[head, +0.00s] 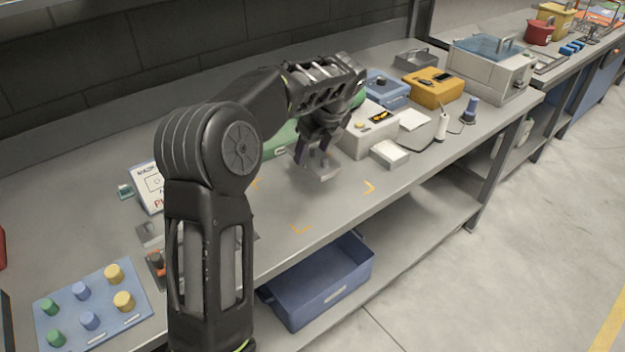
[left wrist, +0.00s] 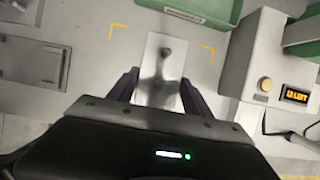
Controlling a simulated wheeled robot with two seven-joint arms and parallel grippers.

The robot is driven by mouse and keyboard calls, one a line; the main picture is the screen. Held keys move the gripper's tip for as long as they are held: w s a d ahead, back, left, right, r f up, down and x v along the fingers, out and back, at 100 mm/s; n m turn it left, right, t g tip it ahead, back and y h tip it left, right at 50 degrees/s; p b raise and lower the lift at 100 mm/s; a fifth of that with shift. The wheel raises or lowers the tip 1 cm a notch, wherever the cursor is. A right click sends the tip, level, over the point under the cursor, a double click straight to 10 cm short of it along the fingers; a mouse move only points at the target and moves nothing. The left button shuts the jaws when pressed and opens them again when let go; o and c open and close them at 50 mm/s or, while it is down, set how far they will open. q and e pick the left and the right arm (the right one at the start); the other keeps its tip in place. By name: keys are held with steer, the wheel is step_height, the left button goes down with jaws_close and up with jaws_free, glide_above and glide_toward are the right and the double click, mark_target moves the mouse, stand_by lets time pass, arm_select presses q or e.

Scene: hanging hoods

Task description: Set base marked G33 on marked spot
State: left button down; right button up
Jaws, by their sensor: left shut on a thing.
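My left gripper (head: 312,157) is shut on a pale grey base (head: 321,174), a flat plate with a grey post between the fingers. In the left wrist view the base (left wrist: 153,45) is a light rectangle beyond the fingers (left wrist: 160,78); no G33 label can be read. The marked spot is set off by yellow corner brackets (head: 369,188) on the bench top. The base is over the area between the brackets, towards its back; I cannot tell whether it touches the bench. Two brackets (left wrist: 204,52) show in the left wrist view. My right gripper is out of view.
A green bin (head: 280,139) stands behind the marked area. A white device with a yellow knob (head: 368,135) and a small white block (head: 389,153) stand to its right. A blue peg board (head: 70,306) lies front left. A blue tray (head: 320,285) sits on the lower shelf.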

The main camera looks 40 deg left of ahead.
mark_target(315, 155)
arm_select(q)
steer(key=shift+f, duration=1.5)
steer(key=shift+f, duration=2.5)
steer(key=shift+c, duration=2.2)
jaws_free()
steer(key=shift+f, duration=0.15)
steer(key=v, duration=1.2)
steer(key=shift+s, duration=0.1)
